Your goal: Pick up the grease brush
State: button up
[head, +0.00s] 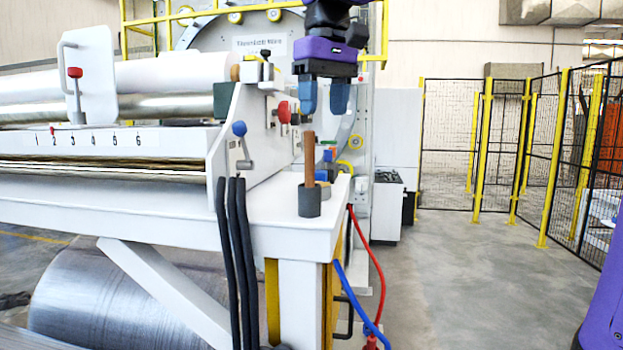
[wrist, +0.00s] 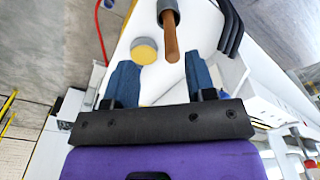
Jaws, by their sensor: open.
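The grease brush shows as a brown upright handle (head: 309,160) standing in a small dark grey cup (head: 309,203) near the table's corner. Its lower end is hidden inside the cup. My gripper (head: 324,108) is above the handle, pointing down, with its blue fingers apart and nothing between them. In the wrist view the handle (wrist: 171,42) rises from the cup (wrist: 168,8) toward my gripper (wrist: 160,62), closer to the right finger. I see no finger touching the handle.
The white table corner (head: 265,215) carries the cup. A round yellow-topped item (wrist: 144,50) stands beside it. A red knob (head: 284,111) and a blue-knobbed lever (head: 239,130) stand to the left. Black cables (head: 238,255) hang over the front edge. Open floor (head: 470,270) lies right.

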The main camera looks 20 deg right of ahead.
aim_at(310, 152)
jog(key=shift+w+a+r+g, duration=0.2)
jog(key=shift+w+a+r, duration=0.2)
jog(key=shift+w+r, duration=0.15)
jog(key=shift+w+a+r+g, duration=0.2)
jog(key=shift+w+a+r, duration=0.2)
jog(key=shift+w, duration=0.25)
notch_tip(310, 152, down, 10)
jog(key=shift+s+f, duration=0.1)
jog(key=shift+f, duration=0.15)
jog(key=shift+c, duration=0.3)
grip_shut()
